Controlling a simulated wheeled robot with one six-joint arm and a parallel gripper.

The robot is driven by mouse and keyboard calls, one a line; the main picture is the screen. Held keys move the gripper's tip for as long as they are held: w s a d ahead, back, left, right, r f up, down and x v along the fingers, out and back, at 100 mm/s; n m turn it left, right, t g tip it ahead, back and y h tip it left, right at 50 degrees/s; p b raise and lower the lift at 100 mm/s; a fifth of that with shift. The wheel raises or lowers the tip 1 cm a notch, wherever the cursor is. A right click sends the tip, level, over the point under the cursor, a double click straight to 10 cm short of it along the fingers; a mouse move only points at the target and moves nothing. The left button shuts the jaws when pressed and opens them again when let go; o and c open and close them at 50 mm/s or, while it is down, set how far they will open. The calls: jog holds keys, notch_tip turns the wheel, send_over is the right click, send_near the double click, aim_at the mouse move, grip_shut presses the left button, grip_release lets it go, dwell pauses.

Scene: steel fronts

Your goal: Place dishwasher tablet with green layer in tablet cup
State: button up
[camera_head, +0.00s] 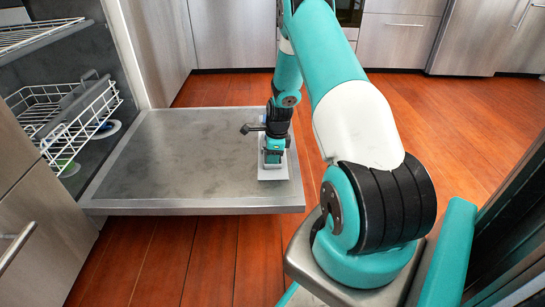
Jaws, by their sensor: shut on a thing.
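My gripper (273,160) points down over the right part of the open dishwasher door (180,155). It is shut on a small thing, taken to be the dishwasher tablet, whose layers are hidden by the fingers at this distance. Right under the gripper, a pale grey rectangular piece (272,174) is set on the door near its right edge. It looks like the tablet cup, but its inside is hidden. I cannot tell whether the held thing touches it.
The dishwasher's lower rack (85,125) holds a grey basket and dishes, with an upper rack (35,35) above. The door's left and middle are bare. Steel cabinets (235,35) stand behind, and red-brown wooden floor (450,120) is open at the right.

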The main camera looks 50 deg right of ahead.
jog(key=o, duration=0.6)
notch_tip(320, 180, up, 12)
jog(key=s+p, duration=0.1)
jog(key=p, duration=0.7)
jog(key=w+a+r+n+y, duration=0.1)
jog(key=w+a+r+n, duration=0.3)
jog(key=a+r+n, duration=0.7)
jog(key=s+a+r+n+y, duration=0.1)
jog(key=s+a+r+n, duration=0.1)
jog(key=a+r+n, duration=0.45)
jog(key=s+a+r+n, duration=0.1)
jog(key=s+a+r, duration=0.2)
jog(key=a, duration=0.7)
jog(key=s+a+r+n, duration=0.3)
jog(key=s+a+n, duration=0.4)
jog(key=s+n, duration=0.1)
jog(key=s+a+r+n+g+y, duration=0.1)
jog(key=s+a+r+n, duration=0.3)
jog(key=s+a+n, duration=0.3)
jog(key=s+n, duration=0.1)
jog(key=s, duration=0.2)
jog(key=shift+s+a+r+n, duration=0.15)
jog(key=shift+s+r+n, duration=0.05)
jog(key=shift+s+n, duration=0.15)
jog(key=shift+w, duration=0.1)
